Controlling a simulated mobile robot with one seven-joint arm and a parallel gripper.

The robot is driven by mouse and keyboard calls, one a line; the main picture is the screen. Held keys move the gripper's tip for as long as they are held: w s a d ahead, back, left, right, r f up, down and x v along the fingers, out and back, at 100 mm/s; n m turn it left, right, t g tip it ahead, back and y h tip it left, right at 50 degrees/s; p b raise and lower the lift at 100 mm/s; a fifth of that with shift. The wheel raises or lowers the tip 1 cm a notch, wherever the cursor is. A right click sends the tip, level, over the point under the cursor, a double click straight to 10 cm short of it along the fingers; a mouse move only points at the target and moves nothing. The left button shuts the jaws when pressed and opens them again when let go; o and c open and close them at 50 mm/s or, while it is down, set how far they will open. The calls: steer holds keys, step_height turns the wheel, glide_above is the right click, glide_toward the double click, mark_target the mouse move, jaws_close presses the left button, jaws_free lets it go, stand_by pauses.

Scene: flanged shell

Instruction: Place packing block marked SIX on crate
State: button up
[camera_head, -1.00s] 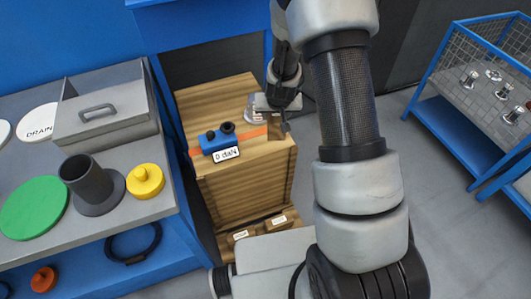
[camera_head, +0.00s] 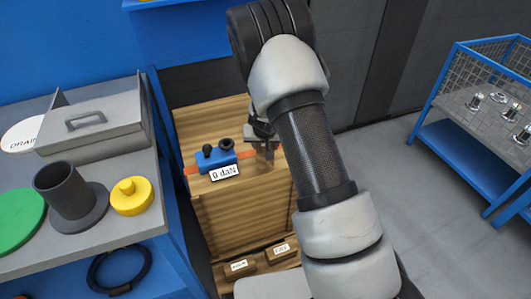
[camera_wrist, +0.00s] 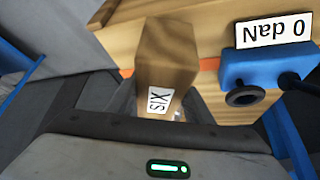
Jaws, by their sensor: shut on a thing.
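The packing block marked SIX (camera_wrist: 166,60) is a wooden block with a white label, held between the fingers of my gripper (camera_wrist: 163,105) in the wrist view. In the head view my gripper (camera_head: 265,152) is at the right side of the crate top, just right of the blue tensioner, and mostly hides the block. The wooden crate (camera_head: 245,213) has an orange strap across its top. I cannot tell whether the block touches the crate.
A blue tensioner (camera_head: 217,158) with a "0 daN" label sits on the strap, close to my gripper. Two labelled blocks (camera_head: 240,267) lie low at the crate's front. A grey bench (camera_head: 100,235) stands left, and a blue wire-mesh cart (camera_head: 450,150) right.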

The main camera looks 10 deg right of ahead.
steer(key=shift+f+b, duration=0.3)
steer(key=shift+f, duration=1.05)
steer(key=shift+f, duration=0.15)
steer(key=o, duration=1.3)
